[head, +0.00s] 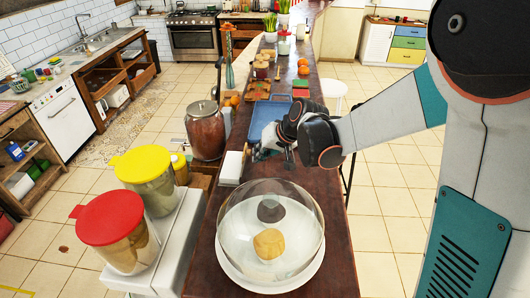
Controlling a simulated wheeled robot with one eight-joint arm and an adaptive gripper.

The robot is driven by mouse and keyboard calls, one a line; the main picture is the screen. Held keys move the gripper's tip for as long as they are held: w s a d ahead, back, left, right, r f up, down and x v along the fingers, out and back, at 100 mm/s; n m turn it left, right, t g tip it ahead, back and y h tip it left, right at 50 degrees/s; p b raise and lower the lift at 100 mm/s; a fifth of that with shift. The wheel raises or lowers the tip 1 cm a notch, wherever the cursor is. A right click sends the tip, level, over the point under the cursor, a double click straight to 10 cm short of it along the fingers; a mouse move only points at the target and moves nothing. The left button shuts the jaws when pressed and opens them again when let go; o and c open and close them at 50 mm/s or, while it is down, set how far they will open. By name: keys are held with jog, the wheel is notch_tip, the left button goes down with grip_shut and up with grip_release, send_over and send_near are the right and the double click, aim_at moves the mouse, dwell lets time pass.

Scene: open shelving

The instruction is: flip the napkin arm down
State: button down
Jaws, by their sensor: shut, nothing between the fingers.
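A small white block (232,166), which looks like the napkins, stands at the left edge of the dark wooden counter, behind the glass dome. I cannot make out the napkin arm; it is too small or hidden near my gripper. My gripper (257,153) is just right of the white block, low over the counter. It is shut and empty. I cannot tell whether its fingertips touch anything.
A glass dome on a white plate (233,272) covers food at the near end of the counter (340,262). A blue tray (268,112) lies behind my gripper. A brown jar (206,132) and containers with yellow (142,163) and red (108,218) lids stand left.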

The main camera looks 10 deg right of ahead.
aim_at(247, 153)
jog(key=shift+r, duration=0.1)
dwell(0.3)
jog(key=shift+a+r+h, duration=0.15)
jog(key=shift+a+h, duration=0.1)
jog(key=shift+h, duration=0.05)
jog(key=shift+a+r, duration=0.1)
jog(key=a+h, duration=0.2)
jog(key=a+r+n+g+h, duration=0.1)
jog(key=h, duration=0.1)
jog(key=shift+w+r, duration=0.1)
jog(key=shift+w, duration=0.2)
jog(key=a+h+b, duration=0.1)
jog(key=h, duration=0.1)
jog(key=a+g+h+b, duration=0.1)
jog(key=a+h, duration=0.1)
jog(key=w+a+n+h+b, duration=0.1)
jog(key=h, duration=0.1)
jog(key=shift+a+b, duration=0.15)
jog(key=shift+b, duration=0.15)
jog(key=shift+w+a+f+b, duration=0.15)
jog(key=shift+a+f+b, duration=0.35)
jog(key=shift+a, duration=0.25)
jog(key=shift+w+a+f+b, duration=0.1)
jog(key=shift+a+f+b, duration=0.3)
jog(key=shift+a+b, duration=0.3)
jog(key=shift+w+a+f+b, duration=0.15)
jog(key=shift+a+f+b, duration=0.75)
jog(key=shift+a+f, duration=0.15)
